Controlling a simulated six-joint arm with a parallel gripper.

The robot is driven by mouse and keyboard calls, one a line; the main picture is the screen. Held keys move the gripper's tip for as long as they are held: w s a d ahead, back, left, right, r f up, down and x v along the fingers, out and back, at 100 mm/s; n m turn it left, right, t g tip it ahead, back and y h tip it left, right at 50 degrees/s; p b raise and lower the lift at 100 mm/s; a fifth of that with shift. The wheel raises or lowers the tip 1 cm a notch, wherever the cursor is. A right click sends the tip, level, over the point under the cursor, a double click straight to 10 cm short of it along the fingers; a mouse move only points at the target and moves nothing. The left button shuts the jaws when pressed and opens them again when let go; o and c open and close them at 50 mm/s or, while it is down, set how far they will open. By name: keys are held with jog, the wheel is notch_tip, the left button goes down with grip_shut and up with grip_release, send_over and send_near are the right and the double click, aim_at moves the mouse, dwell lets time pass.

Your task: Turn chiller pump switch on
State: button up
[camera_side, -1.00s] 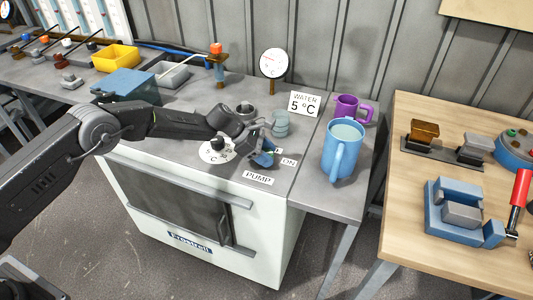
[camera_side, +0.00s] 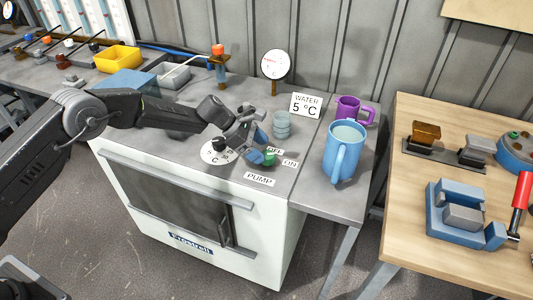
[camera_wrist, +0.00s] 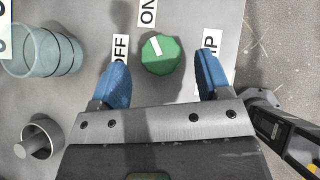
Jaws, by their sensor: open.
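The pump switch is a green knob (camera_side: 268,158) on the chiller's grey top, behind the PUMP label (camera_side: 258,179). In the wrist view the knob (camera_wrist: 160,53) carries a white mark that slants toward the upper left. The OFF label (camera_wrist: 120,48) is to its left, and the ON label (camera_wrist: 148,12) is above it. My gripper (camera_wrist: 162,62) is open, its blue fingertips on either side of the knob in the picture with gaps between. In the side view my gripper (camera_side: 262,152) is close to the knob and partly covers it. I cannot tell its exact height above the knob.
A dial marked C (camera_side: 217,152) is left of the switch. Stacked glass cups (camera_side: 281,126) stand behind it. A blue mug (camera_side: 344,151) and a purple mug (camera_side: 350,109) are to the right. A sign (camera_side: 306,105) reads WATER 5 °C, beside a round gauge (camera_side: 275,64).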

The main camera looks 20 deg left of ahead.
jog(key=v, duration=1)
jog(key=shift+r, duration=0.1)
jog(key=s+a+r+m+y, duration=0.2)
jog(key=s+r+m, duration=0.3)
jog(key=s+r, duration=0.35)
jog(key=s+a+r+m+y, duration=0.2)
jog(key=s+r+m, duration=0.3)
jog(key=s+r, duration=0.35)
jog(key=s+a+m+t+y, duration=0.1)
jog(key=s+a+m, duration=0.1)
jog(key=s, duration=0.5)
jog(key=s+a+m+t+y, duration=0.1)
jog(key=s+a+m+y, duration=0.1)
jog(key=s+m, duration=0.3)
jog(key=s+a+r+m+t+y, duration=0.1)
jog(key=s+a+m, duration=0.2)
jog(key=s, duration=0.7)
jog(key=shift+a+m+y, duration=0.4)
jog(key=shift+s+r, duration=0.1)
jog(key=shift+s, duration=0.05)
